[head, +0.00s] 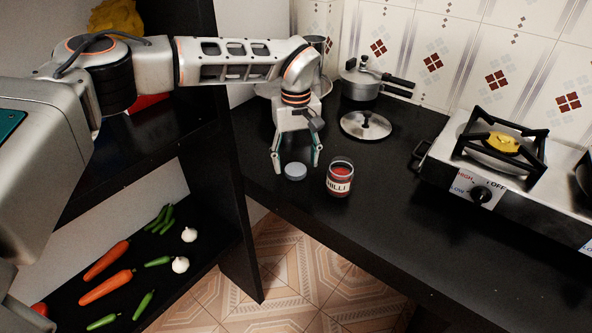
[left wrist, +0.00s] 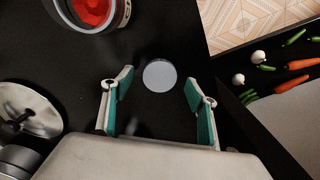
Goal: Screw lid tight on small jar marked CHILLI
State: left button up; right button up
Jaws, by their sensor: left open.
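The small jar (head: 340,179) marked CHILLI stands upright and uncovered on the black counter, with red contents visible. It also shows at the top of the left wrist view (left wrist: 93,12). The round grey lid (head: 295,171) lies flat on the counter just left of the jar. In the left wrist view the lid (left wrist: 160,76) is ahead of and between the fingers. My left gripper (head: 296,164) points down over the lid, open and empty, its fingertips spread to either side. In the left wrist view its teal-padded fingers (left wrist: 158,98) are wide apart. My right gripper is not in view.
A pot lid (head: 366,125) and a pressure cooker (head: 361,82) stand behind the jar. A stove (head: 480,170) is on the right. A lower shelf with vegetables (head: 108,287) is at the left. The counter right of the jar is clear.

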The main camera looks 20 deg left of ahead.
aim_at(296, 169)
pick_arm(q)
jog(key=shift+f, duration=0.9)
jog(key=shift+r, duration=0.1)
jog(key=c, duration=0.8)
notch_tip(296, 169, up, 20)
jog(key=shift+p, duration=1.2)
